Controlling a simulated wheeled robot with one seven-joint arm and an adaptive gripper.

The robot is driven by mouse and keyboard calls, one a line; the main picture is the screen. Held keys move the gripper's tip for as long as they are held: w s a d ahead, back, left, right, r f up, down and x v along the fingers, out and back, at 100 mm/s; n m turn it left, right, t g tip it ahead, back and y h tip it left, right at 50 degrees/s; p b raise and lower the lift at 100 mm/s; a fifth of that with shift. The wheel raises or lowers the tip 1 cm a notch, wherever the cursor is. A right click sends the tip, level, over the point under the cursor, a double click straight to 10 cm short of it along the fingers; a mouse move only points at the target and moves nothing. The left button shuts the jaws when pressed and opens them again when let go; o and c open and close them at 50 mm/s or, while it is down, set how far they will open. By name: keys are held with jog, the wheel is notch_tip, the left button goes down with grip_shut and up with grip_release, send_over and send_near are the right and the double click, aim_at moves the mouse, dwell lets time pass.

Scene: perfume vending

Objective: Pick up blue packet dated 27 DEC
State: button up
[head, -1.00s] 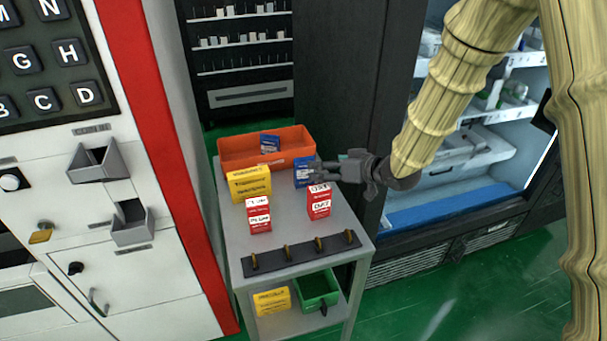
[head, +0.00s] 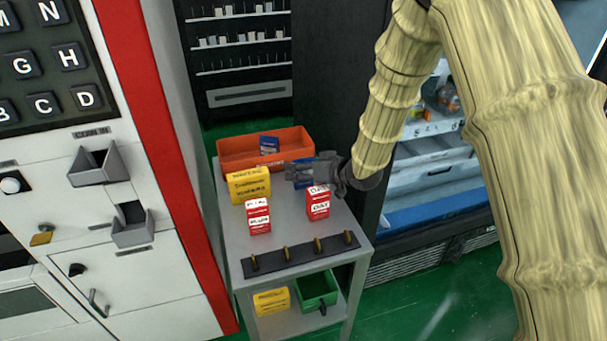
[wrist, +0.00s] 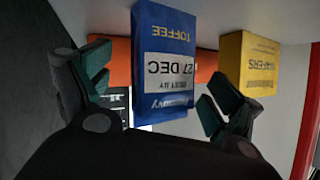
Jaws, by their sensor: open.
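The blue packet (wrist: 165,45) reads TOFFEE and 27 DEC, upside down in the wrist view. It stands between the two fingers of my gripper (wrist: 155,92), with a visible gap on each side. My gripper is open and holds nothing. In the head view, my gripper (head: 298,172) reaches in from the right over the grey table, and the packet is mostly hidden behind it, with only a strip of blue (head: 306,184) showing. A second blue packet (head: 269,144) is in the orange bin; its date is unreadable.
The orange bin (head: 232,154) stands at the table's back. A yellow wafers packet (head: 249,186) and two red packets (head: 259,216) (head: 318,203) stand close by. A strip of hooks (head: 262,262) lines the front edge. A green bin (head: 318,288) sits on the lower shelf.

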jog(key=c, duration=1.4)
jog(key=shift+o, duration=0.2)
